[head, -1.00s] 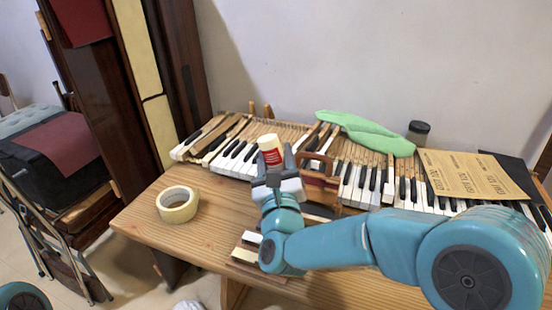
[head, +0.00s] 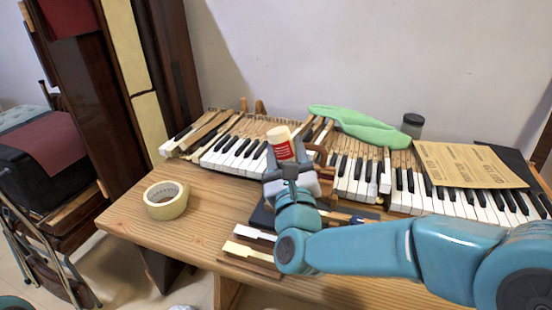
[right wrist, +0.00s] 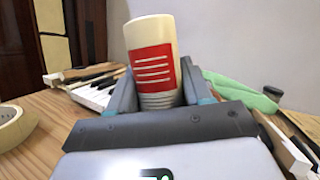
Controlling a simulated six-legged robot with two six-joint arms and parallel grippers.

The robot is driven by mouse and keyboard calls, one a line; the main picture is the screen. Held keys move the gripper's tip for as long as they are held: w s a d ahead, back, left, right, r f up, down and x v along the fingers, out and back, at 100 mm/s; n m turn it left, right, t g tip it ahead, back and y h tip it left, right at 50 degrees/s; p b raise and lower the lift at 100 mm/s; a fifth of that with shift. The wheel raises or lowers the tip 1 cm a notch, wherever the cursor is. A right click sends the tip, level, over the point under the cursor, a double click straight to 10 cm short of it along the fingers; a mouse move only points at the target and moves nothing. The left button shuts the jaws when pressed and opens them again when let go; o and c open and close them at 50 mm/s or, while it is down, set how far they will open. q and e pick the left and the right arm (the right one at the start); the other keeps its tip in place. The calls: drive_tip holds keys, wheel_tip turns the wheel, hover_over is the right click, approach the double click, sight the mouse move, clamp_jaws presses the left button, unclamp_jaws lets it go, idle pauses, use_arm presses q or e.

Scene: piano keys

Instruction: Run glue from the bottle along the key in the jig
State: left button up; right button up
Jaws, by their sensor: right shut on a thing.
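A cream bottle with a red label (head: 281,146) stands nearly upright in my right gripper (head: 289,172), tilted a little. The gripper is shut on it, and the right wrist view shows the bottle (right wrist: 152,62) between the two fingers. Beside and below the gripper, near the table's front edge, a wooden holder that looks like the jig (head: 236,264) carries pale key pieces (head: 247,250). My right arm and gripper hide part of that area, so I cannot tell exactly how the key sits. The bottle is above the table, apart from the key pieces. My left gripper is out of view.
Behind are piano keys (head: 235,150), a green cloth (head: 362,128), a dark-lidded jar (head: 412,125) and a printed sheet (head: 465,166). The front left of the table is clear.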

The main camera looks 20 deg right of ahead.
drive_tip(key=shift+d+f+b, duration=0.1)
drive_tip(key=shift+f+b, duration=0.05)
drive_tip(key=shift+b, duration=0.65)
drive_tip(key=w+a, duration=0.1)
drive_tip(key=w+a+b, duration=0.1)
drive_tip(key=a, duration=0.1)
drive_tip(key=shift+a+b, duration=0.2)
drive_tip(key=shift+b, duration=0.1)
wheel_tip(320, 180, up, 6)
drive_tip(key=p, duration=0.1)
idle(0.4)
wheel_tip(320, 180, up, 3)
drive_tip(key=shift+r+p, duration=0.15)
drive_tip(key=shift+p, duration=0.75)
